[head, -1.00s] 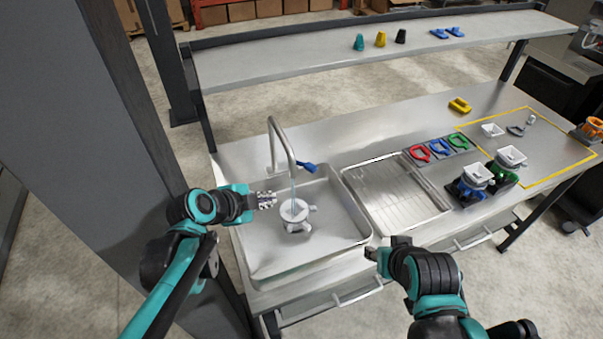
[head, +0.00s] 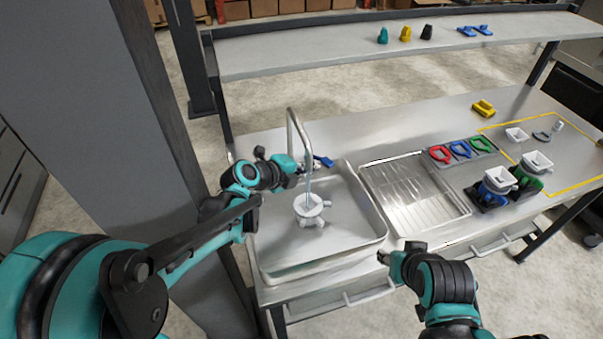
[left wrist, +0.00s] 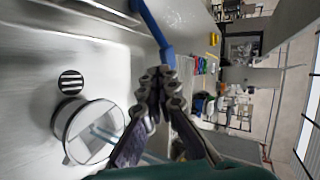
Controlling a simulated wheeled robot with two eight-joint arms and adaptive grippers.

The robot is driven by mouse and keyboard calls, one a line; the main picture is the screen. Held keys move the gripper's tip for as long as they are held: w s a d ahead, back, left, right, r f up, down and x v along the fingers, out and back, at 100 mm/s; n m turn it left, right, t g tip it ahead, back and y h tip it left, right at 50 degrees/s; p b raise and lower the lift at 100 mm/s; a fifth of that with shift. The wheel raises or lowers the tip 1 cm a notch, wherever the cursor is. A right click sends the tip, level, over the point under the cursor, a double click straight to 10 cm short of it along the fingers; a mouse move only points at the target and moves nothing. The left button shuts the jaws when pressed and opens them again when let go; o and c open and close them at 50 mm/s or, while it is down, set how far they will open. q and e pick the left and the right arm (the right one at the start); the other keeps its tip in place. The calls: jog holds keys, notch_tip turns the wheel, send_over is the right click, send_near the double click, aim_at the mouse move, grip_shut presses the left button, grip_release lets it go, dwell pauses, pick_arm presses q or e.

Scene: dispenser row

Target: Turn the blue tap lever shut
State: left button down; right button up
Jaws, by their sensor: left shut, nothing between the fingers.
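The tap (head: 292,122) stands at the back of the sink, with its blue lever (head: 324,161) pointing to the right. A thin stream of water (head: 308,187) falls from the spout into a white vessel (head: 309,212) in the sink. My left gripper (head: 312,170) is shut and empty, beside the tap and close to the lever. In the left wrist view the blue lever (left wrist: 153,32) reaches down to the fingertips (left wrist: 160,78); I cannot tell whether they touch. My right gripper (head: 384,257) hangs in front of the sink's right corner; its jaws are too small to read.
The sink (head: 358,240) has raised walls, and a ribbed drainer tray (head: 408,190) lies to its right. Red, blue and green rings (head: 460,150) and two dispensers with white hoppers (head: 498,180) stand further right. A long shelf (head: 350,52) runs behind the bench.

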aim_at(326, 166)
pick_arm(q)
jog(key=x, duration=0.3)
jog(key=shift+b, duration=0.3)
pick_arm(e)
jog(key=shift+f, duration=0.5)
pick_arm(q)
jog(key=shift+d, duration=0.1)
jog(key=shift+w+d, duration=0.2)
jog(key=shift+d, duration=0.25)
